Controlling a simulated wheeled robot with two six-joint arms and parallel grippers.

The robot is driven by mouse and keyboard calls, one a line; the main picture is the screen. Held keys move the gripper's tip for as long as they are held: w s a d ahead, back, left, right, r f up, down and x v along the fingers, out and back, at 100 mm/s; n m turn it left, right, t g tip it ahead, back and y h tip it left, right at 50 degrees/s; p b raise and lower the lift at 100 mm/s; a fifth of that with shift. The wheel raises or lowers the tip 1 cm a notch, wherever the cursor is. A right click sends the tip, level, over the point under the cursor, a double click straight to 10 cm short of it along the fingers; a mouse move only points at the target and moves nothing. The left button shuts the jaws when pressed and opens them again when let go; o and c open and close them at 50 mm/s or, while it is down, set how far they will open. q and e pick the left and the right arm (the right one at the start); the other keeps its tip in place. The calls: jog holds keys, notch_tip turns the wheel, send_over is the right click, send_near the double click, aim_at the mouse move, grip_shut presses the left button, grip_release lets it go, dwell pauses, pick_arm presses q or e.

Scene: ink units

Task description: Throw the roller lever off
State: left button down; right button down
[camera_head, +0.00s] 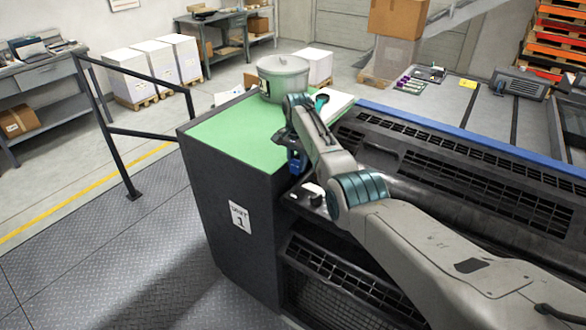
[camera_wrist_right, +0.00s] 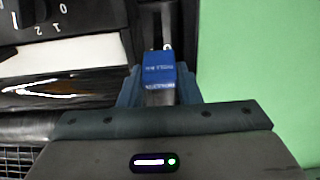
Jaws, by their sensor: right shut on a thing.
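The roller lever (camera_wrist_right: 158,69) has a blue handle with pale, unreadable lettering and stands between the fingers in the right wrist view. Two short metal pins show just beyond it. My right gripper (camera_wrist_right: 159,87) is shut on this handle, with one finger on each side. In the head view my right gripper (camera_head: 296,161) is low against the inner side of the green-topped unit, and my own arm hides much of that spot. I cannot tell the lever's setting. My left gripper is not in view.
A lidded grey-green pot (camera_head: 283,78) stands on the green top (camera_head: 228,128) of the unit marked 1. Dark grilles and rollers lie to the right. A dial plate (camera_wrist_right: 48,18) with numbers is close by. A black railing (camera_head: 118,132) stands at left.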

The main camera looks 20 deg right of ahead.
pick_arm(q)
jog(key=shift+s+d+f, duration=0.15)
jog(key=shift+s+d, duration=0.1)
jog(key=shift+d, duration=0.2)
pick_arm(e)
jog(key=shift+w+d+f, duration=0.3)
jog(key=shift+d, duration=0.3)
jog(key=c, duration=1.4)
grip_release()
jog(key=shift+o, duration=0.4)
jog(key=shift+w+d+f, duration=0.2)
jog(key=shift+w+f, duration=0.05)
jog(key=shift+f, duration=0.05)
pick_arm(q)
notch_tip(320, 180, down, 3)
jog(key=b, duration=0.3)
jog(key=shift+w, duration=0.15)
pick_arm(e)
notch_tip(320, 180, up, 11)
jog(key=shift+f, duration=0.15)
